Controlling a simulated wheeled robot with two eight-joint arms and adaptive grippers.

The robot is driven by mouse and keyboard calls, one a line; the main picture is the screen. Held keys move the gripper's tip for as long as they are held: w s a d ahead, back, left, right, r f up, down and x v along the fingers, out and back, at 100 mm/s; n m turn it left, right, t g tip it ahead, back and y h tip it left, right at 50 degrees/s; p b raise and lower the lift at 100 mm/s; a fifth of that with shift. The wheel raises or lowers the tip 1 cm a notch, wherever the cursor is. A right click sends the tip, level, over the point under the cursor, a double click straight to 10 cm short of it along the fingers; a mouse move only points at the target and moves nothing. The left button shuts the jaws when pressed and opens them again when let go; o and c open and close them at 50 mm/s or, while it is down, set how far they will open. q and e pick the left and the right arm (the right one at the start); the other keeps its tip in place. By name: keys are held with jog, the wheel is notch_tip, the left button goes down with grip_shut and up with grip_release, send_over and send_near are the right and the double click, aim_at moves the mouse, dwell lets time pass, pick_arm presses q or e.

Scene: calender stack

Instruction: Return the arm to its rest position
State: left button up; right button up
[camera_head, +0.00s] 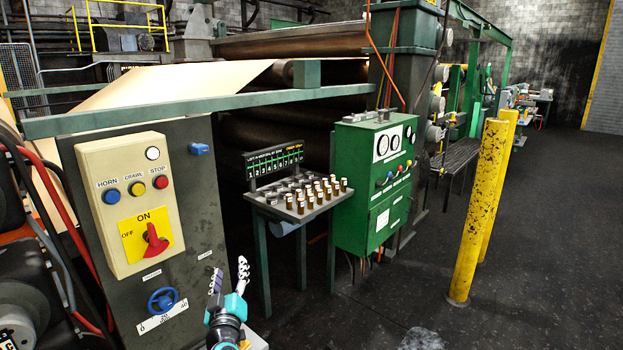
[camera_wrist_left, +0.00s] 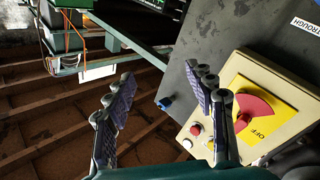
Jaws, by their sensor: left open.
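My left gripper (camera_head: 229,274) is at the bottom of the head view, in front of the grey machine cabinet. Its two fingers stand apart with nothing between them; in the left wrist view the spread fingers (camera_wrist_left: 160,85) also show empty. The beige control box (camera_head: 125,204) is to its left, with blue, yellow and red buttons, a white lamp and a red rotary switch (camera_head: 155,239) on a yellow plate. The red switch (camera_wrist_left: 256,109) appears to the right of the fingers in the left wrist view. My right gripper is in neither view.
A blue handwheel (camera_head: 162,299) is on the cabinet below the box. Right of it stand a tray (camera_head: 275,209) with several small bottles and a green panel (camera_head: 374,187) with gauges. Yellow posts (camera_head: 480,212) stand farther right. The dark floor (camera_head: 560,230) there is clear.

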pick_arm(q)
jog(key=s+d+f+m+g+h, duration=0.2)
jog(key=s+d+m+g+h, duration=0.45)
jog(key=s, duration=0.55)
jog(key=s+a+f+g+y, duration=0.1)
jog(key=s+f+g, duration=0.1)
jog(key=s, duration=0.4)
jog(key=s+a+f+g+y, duration=0.1)
jog(key=s+f, duration=0.4)
jog(key=s, duration=0.2)
jog(key=s+a+f+m+g+y, duration=0.1)
jog(key=s+f+g, duration=0.1)
jog(key=s+f, duration=0.2)
jog(key=s, duration=0.3)
jog(key=shift+g, duration=0.35)
